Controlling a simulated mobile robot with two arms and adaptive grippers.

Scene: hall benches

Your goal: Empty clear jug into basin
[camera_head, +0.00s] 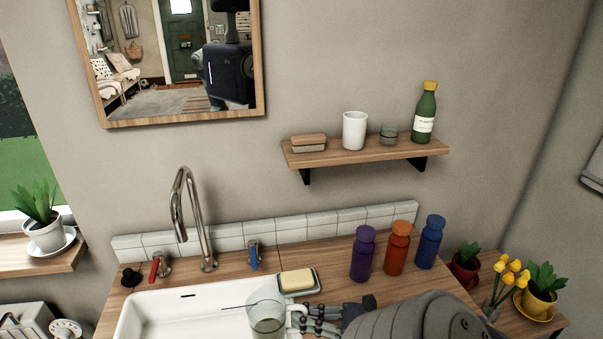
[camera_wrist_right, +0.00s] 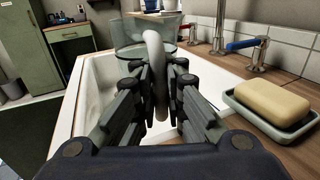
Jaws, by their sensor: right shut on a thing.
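The clear jug (camera_head: 266,318) is over the right part of the white basin (camera_head: 150,318) in the head view and looks roughly upright. The jug (camera_wrist_right: 128,40) and its pale curved handle (camera_wrist_right: 154,60) also show in the wrist view. My right gripper (camera_head: 304,318) is shut on that handle, with fingers on both sides of it in the wrist view (camera_wrist_right: 160,85). I cannot tell how much liquid is in the jug. The head view cuts off the basin's near part. My left gripper is not in view.
A tall tap (camera_head: 187,205) stands behind the basin, with a red lever (camera_head: 155,268) and a blue lever (camera_head: 254,258). Soap (camera_head: 297,280) lies in a dish near the jug. Purple (camera_head: 363,255), orange (camera_head: 397,248) and blue (camera_head: 430,242) bottles stand right. A shelf (camera_head: 350,156) hangs above.

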